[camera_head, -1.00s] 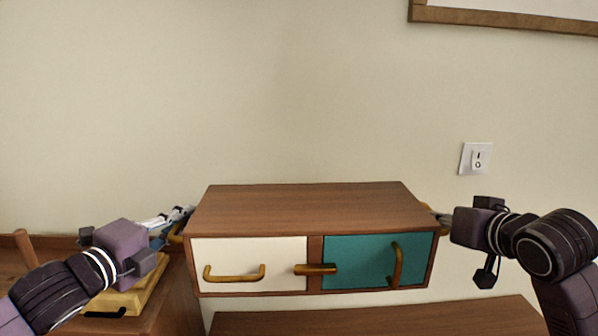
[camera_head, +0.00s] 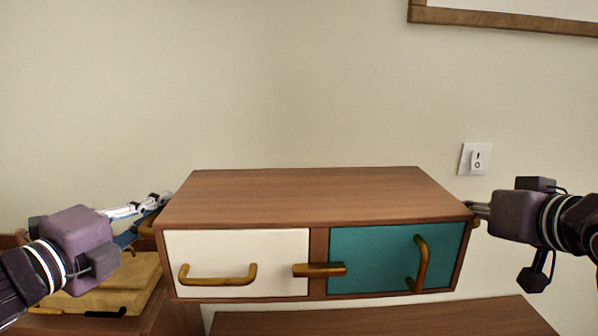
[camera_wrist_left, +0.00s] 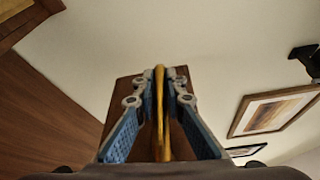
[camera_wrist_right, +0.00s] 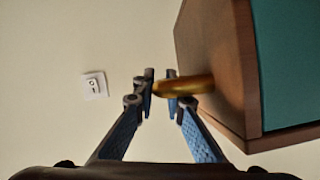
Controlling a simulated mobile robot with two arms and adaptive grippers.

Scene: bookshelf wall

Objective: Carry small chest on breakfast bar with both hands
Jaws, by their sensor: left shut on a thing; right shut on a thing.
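The small chest (camera_head: 310,190) is a brown wooden box with a white front (camera_head: 236,250) on the left and a teal front (camera_head: 385,250) on the right, each with a brass handle. It hangs level in the air between my two grippers. My left gripper (camera_head: 160,208) is at its left side; in the left wrist view its blue fingers (camera_wrist_left: 160,85) are shut on a brass side handle (camera_wrist_left: 160,120). My right gripper (camera_head: 472,212) is at the right side; in the right wrist view it is shut on the other brass side handle (camera_wrist_right: 190,86). The left grip is partly hidden in the head view.
A brown wooden surface (camera_head: 370,318) lies below the chest. A yellowish folded item (camera_head: 120,285) rests on a wooden piece at lower left. A light switch (camera_head: 475,159) and a framed picture (camera_head: 500,22) are on the wall behind.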

